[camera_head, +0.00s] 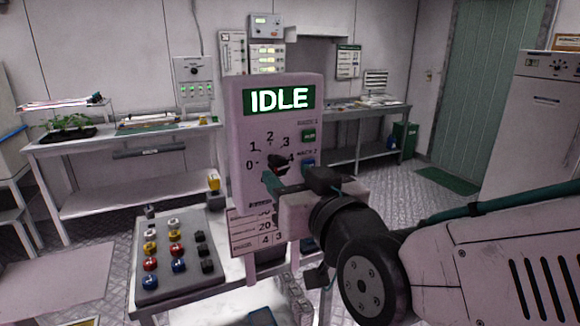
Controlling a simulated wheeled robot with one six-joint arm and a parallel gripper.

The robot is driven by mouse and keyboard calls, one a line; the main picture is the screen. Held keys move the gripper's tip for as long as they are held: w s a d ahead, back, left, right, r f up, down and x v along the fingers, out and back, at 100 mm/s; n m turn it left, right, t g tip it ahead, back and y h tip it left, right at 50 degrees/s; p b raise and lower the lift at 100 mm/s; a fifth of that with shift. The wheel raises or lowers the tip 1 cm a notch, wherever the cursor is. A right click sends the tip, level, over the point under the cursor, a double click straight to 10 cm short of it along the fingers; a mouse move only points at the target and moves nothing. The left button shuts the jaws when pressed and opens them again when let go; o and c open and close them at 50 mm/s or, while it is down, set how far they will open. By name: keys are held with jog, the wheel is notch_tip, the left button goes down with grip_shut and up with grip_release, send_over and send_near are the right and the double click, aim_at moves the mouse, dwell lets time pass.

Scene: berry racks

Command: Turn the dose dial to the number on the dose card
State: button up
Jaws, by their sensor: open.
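A pale dispenser (241,125) stands in the middle, its green screen (279,98) reading IDLE. On its front a dark dose dial (278,161) is ringed by the numbers 0, 1, 2, 3 and 4. My gripper (276,179) is open at the dial, coming from the lower right; it partly covers the dial. I cannot tell whether the fingers touch it or where its pointer stands. The white dose card (243,232) sits below, partly hidden by my gripper. Its lower rows show 20, then a 4 with a 3 beside it; the labels are too small to read.
A green button (308,136) and a blue button (308,164) are right of the dial, the blue one close to my gripper. A grey rack (157,287) of coloured and black knobs stands at lower left. Benches (75,149) line the back wall.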

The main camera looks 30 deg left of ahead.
aim_at(282, 168)
jog(key=x, duration=0.5)
jog(key=shift+d, duration=0.1)
jog(key=shift+c, duration=0.3)
jog(key=c, duration=0.9)
